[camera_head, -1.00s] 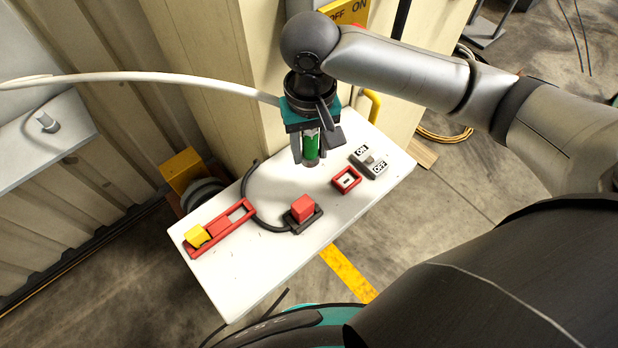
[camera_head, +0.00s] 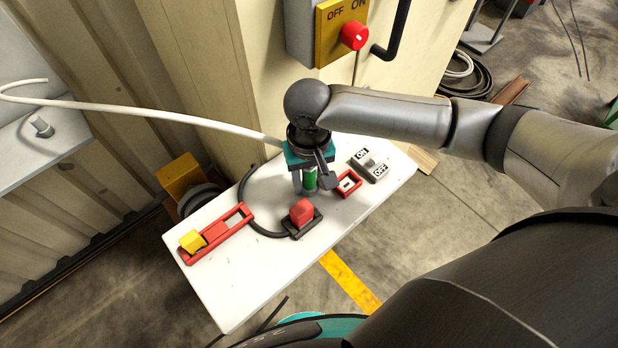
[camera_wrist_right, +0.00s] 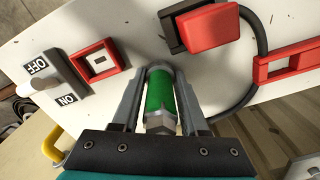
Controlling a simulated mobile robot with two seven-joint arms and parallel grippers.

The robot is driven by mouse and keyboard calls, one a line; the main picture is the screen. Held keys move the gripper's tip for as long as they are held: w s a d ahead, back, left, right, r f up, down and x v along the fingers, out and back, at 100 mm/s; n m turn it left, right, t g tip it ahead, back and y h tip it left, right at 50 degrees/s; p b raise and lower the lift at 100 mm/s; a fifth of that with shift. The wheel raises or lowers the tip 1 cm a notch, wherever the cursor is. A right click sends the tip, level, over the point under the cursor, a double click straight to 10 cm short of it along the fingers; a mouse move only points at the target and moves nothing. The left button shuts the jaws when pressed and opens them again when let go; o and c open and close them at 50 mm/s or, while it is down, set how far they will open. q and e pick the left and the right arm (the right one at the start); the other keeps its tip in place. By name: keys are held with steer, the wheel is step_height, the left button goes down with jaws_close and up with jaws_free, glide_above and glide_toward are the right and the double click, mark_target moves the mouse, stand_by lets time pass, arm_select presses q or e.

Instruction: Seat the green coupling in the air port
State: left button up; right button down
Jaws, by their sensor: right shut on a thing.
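The green coupling (camera_head: 310,180) is upright in my right gripper (camera_head: 306,188), which is shut around it above the white table. In the right wrist view the coupling (camera_wrist_right: 160,92) sits between both fingers (camera_wrist_right: 160,85). A white hose (camera_head: 160,112) runs from the left to the gripper; how it joins the coupling is hidden. I cannot tell for certain which thing is the air port. A grey stub (camera_head: 41,127) stands on a pale shelf at the left. My left gripper is not in view.
On the white table (camera_head: 230,295) are a red block on a black base (camera_head: 303,213) with a black cable, a red frame (camera_head: 348,184), an ON/OFF switch (camera_head: 369,165) and a red slide with a yellow block (camera_head: 192,241). The table's front area is clear.

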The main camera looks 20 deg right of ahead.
steer(key=shift+c, duration=2.2)
jaws_free()
steer(key=shift+f, duration=0.1)
